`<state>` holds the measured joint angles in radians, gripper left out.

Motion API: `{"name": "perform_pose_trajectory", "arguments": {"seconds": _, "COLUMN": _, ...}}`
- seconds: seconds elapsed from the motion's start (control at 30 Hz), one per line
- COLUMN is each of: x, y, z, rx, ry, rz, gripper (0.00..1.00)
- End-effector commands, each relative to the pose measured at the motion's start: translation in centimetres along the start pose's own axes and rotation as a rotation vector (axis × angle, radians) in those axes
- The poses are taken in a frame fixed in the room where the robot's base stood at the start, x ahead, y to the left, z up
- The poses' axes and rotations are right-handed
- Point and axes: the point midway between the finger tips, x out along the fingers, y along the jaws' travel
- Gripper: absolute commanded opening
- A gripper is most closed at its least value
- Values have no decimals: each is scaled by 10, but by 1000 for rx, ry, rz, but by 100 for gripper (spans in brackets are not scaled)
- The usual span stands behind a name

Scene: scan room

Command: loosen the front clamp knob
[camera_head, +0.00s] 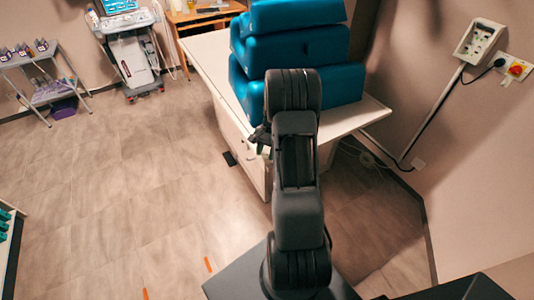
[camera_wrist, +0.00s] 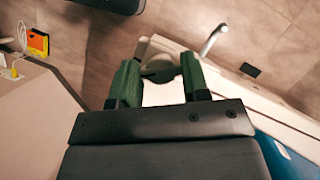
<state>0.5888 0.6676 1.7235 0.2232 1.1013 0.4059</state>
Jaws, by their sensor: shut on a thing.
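My gripper (camera_wrist: 160,66) shows in the wrist view with two green fingers. A dark rounded knob (camera_wrist: 160,73) sits between the fingertips, and the fingers are shut on it. The knob is in front of a pale clamp body (camera_wrist: 165,94), partly hidden by the fingers and the gripper's front edge. In the head view my arm covers most of this spot. Only a small dark part of my gripper (camera_head: 261,138) shows left of the arm, beside the table's edge. The knob cannot be made out there.
A white table (camera_head: 345,117) carries stacked blue cushions (camera_head: 292,48). A curved metal handle (camera_wrist: 214,38) is right of the knob. A wall box (camera_head: 480,42) and a red-and-yellow switch (camera_head: 515,69) are at right. A cart (camera_head: 135,60) stands far left.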

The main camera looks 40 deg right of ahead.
Motion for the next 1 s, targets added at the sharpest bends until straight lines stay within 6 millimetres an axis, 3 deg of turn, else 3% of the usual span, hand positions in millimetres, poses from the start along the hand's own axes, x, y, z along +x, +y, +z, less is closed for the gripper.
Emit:
{"name": "perform_pose_trajectory", "arguments": {"seconds": 0.6, "x": 1, "y": -2, "z": 1, "rx": -538, "ry": -1, "rz": 223, "gripper": 19}}
{"name": "perform_pose_trajectory", "arguments": {"seconds": 1.0, "x": 1, "y": -3, "z": 2, "rx": -807, "ry": -2, "rz": 335, "gripper": 19}}
